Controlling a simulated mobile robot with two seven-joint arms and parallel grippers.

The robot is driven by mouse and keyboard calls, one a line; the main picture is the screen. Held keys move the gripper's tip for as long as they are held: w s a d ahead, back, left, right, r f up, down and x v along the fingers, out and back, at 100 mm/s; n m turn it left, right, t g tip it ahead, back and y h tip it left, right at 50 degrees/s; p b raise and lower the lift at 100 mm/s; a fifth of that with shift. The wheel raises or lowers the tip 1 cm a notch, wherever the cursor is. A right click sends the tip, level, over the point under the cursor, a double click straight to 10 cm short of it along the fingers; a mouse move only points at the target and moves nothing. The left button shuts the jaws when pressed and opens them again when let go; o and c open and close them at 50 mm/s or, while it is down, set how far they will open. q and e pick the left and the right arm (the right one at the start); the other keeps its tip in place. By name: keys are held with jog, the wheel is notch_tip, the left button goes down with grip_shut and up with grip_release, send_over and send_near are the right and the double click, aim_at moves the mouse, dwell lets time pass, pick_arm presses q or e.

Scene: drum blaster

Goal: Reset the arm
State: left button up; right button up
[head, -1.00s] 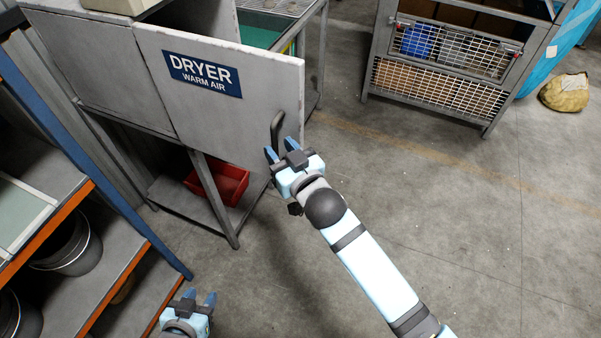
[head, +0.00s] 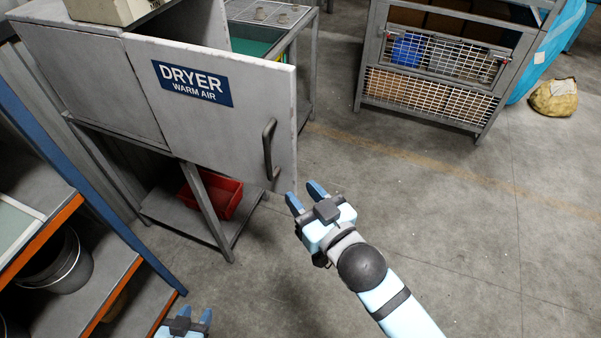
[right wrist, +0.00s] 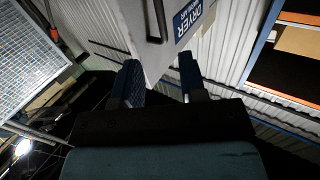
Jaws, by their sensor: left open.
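My right gripper (head: 306,196) is open and empty, just below and to the right of the dryer door's lower right corner in the head view. Its two blue fingers stand apart in the right wrist view (right wrist: 160,82), with nothing between them but the door beyond. The dryer door (head: 210,115) stands open, with its dark handle (head: 268,150) near its right edge. The handle also shows in the right wrist view (right wrist: 155,22). My left gripper (head: 188,321) is low at the bottom edge of the head view, open, with nothing seen between its fingers.
A red bin (head: 215,192) sits on the shelf under the dryer. A wire-mesh cage (head: 435,75) and a tan sack (head: 553,98) are at the back right. The floor on the right is clear.

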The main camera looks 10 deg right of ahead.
jog(key=s+d+f+g+h+p, duration=0.1)
jog(key=s+d+f, duration=0.3)
jog(key=f, duration=0.2)
jog(key=s+d+f+m+g+h+p, duration=0.1)
jog(key=s+d+f+g+h+p, duration=0.1)
jog(key=s+d+f, duration=0.2)
jog(key=s+d+f+m+g+h+p, duration=0.1)
jog(key=s+d+f, duration=0.3)
jog(key=f, duration=0.5)
jog(key=shift+d+f+g+p, duration=0.3)
jog(key=shift+d+g, duration=0.15)
jog(key=shift+g, duration=0.25)
jog(key=shift+w, duration=0.1)
dwell(0.5)
